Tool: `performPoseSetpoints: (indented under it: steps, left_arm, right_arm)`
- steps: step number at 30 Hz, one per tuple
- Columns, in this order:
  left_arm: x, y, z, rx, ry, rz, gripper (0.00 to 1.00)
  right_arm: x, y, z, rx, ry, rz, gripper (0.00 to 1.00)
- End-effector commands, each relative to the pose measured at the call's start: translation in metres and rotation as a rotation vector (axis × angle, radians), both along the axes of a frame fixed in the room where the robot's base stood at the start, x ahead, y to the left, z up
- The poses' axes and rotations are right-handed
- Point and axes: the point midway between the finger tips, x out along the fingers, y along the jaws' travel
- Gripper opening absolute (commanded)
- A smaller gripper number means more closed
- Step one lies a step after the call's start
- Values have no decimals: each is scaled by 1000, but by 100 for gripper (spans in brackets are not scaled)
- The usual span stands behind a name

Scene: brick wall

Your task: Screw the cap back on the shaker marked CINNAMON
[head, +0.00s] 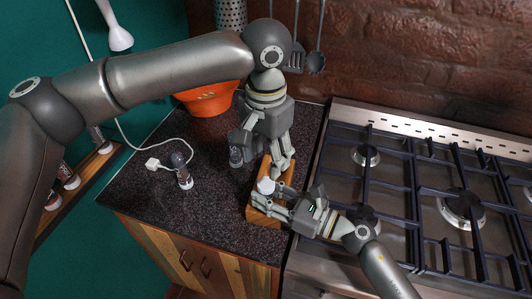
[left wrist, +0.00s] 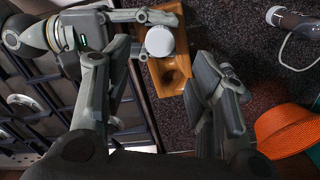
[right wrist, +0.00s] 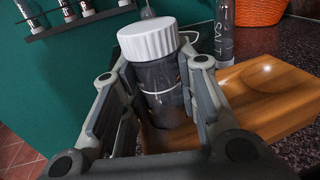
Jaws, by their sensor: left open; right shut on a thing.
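A dark shaker (right wrist: 165,95) with a ribbed white cap (right wrist: 150,40) on top is between the fingers of my right gripper (right wrist: 160,110), which is shut on it. Its label cannot be read. In the head view the white cap (head: 265,186) shows over the wooden tray (head: 258,217), with my right gripper (head: 276,202) coming from the right. My left gripper (head: 281,166) is open and points down just above and beside the cap. In the left wrist view the cap (left wrist: 160,41) lies between its spread fingers, apart from them. Whether the cap is tight cannot be told.
A shaker marked SALT (right wrist: 225,30) stands behind the tray. Another dark shaker (head: 181,168) with a white end is on the counter near a white cable and plug (head: 153,164). An orange bowl (head: 208,101) stands at the back. The stove (head: 400,190) is on the right.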

Motion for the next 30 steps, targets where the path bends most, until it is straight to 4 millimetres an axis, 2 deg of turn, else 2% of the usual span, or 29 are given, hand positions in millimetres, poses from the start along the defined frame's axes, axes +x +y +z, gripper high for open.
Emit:
performPoseSetpoints:
  steps: [5, 19, 24, 30]
  left_arm:
    - [0, 0, -7, 1, 2, -1, 52]
    - [0, 0, -72, 1, 1, -1, 52]
    - [0, 0, -80, 1, 1, -1, 52]
    - [0, 0, -80, 0, 0, -1, 52]
  right_arm:
    - [0, 0, 0, 0, 0, 0, 0]
    - [0, 0, 0, 0, 0, 0, 0]
    - [0, 0, 0, 0, 0, 0, 0]
    - [0, 0, 0, 0, 0, 0, 0]
